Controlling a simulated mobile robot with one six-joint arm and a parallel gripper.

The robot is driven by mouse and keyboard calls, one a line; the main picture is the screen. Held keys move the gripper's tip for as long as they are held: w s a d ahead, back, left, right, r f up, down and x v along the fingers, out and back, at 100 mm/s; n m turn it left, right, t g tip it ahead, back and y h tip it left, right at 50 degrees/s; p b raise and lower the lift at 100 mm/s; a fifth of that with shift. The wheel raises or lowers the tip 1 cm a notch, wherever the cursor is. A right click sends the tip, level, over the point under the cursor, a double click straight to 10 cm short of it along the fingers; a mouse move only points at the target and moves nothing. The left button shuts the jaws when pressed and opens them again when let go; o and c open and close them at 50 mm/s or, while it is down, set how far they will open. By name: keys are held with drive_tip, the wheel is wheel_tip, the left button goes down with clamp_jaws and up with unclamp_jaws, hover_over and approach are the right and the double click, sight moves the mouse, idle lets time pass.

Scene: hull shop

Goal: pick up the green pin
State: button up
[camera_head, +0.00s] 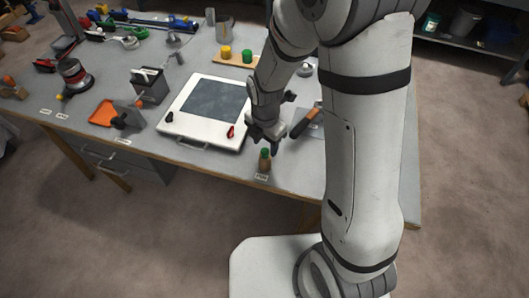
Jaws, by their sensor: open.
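A small pin with a green top (265,153) and a brown lower part stands upright near the front edge of the grey workbench, behind a small white label. My gripper (266,140) is open and points down just above and behind this pin. Its fingers are small in the view, and I cannot tell whether they touch the pin. A second green cylinder (247,56) stands beside a yellow cylinder (226,51) on a wooden board (236,63) farther back.
A white panel (178,128) with a dark window and handles lies left of my gripper. An orange-handled tool (304,123) lies close on the right. A dark box (149,86), an orange tray (102,113) and a sander (74,75) stand farther left. My arm covers the bench's right side.

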drive_tip(key=shift+f, duration=1.3)
clamp_jaws()
drive_tip(key=shift+r, duration=0.15)
wheel_tip(320, 180, up, 10)
drive_tip(key=shift+b, duration=0.45)
